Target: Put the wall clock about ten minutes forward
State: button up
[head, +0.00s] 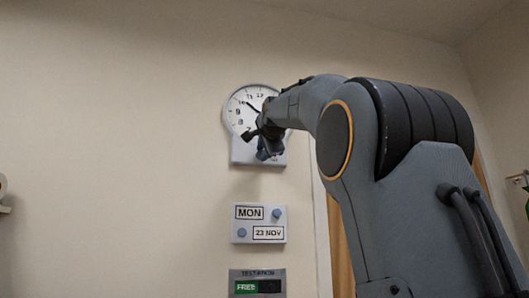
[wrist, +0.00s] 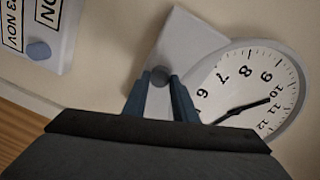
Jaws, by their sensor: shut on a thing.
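The wall clock (head: 236,117) hangs on the wall in the head view, a round white face above a pale plate (head: 243,152). My arm covers its right and lower parts. In the wrist view the clock (wrist: 252,88) appears turned, with its plate (wrist: 190,40) at upper left. A dark hand points near the 10; another dark hand or tail points the opposite way, toward the lower left of the picture. A small grey knob (wrist: 160,77) stands on the plate, between the blue fingers of my gripper (wrist: 160,81). My gripper is shut on it. In the head view the knob is hidden.
Below the clock hangs a calendar panel (head: 259,223) reading MON, 23 NOV, with blue knobs. Lower is a grey sign (head: 257,284) with a green FREE panel. A wooden door edge is at right behind my arm.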

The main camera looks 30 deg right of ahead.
jog(key=shift+f, duration=0.15)
jog(key=o, duration=1)
jog(key=shift+o, duration=0.2)
jog(key=b+v, duration=0.3)
jog(key=v, duration=0.4)
jog(key=shift+s, duration=0.4)
jog(key=shift+a, duration=0.15)
